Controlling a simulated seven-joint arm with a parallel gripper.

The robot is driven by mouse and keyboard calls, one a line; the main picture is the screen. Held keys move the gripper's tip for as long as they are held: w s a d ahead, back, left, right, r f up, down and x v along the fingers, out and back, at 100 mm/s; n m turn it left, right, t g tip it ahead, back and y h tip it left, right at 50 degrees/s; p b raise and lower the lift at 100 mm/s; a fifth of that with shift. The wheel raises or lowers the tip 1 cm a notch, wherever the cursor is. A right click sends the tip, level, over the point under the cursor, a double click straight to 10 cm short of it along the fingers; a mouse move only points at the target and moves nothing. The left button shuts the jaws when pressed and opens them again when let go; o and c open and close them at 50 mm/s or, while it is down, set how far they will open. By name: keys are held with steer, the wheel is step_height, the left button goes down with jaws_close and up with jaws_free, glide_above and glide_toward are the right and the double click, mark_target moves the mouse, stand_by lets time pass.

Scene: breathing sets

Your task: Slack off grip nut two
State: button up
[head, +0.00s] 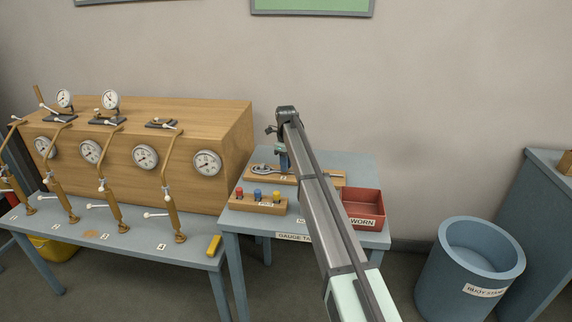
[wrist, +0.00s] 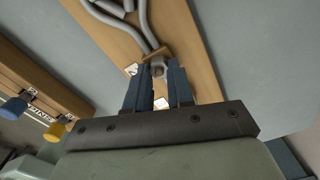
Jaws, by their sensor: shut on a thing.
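My gripper (head: 284,163) points down over the wooden tool board on the small table. In the wrist view its two dark blue fingers (wrist: 159,75) are shut on a grey metal tool (wrist: 157,66), which still lies on or just above the board. The tool's curved arms run up the wrist view; part of it shows in the head view (head: 263,169). The breathing sets stand on the left bench: several brass tubes (head: 167,175) with white-tipped handles (head: 155,214). Their number labels (head: 161,246) are too small to read, so I cannot tell which grip nut is two.
The wooden board (head: 325,181) lies behind a peg block (head: 245,205) with red, blue and yellow pegs. A red tray (head: 364,208) marked WORN stands right of my arm. A yellow object (head: 214,245) lies at the bench's near right corner. A blue bin (head: 470,265) stands right.

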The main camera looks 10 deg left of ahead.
jaws_close()
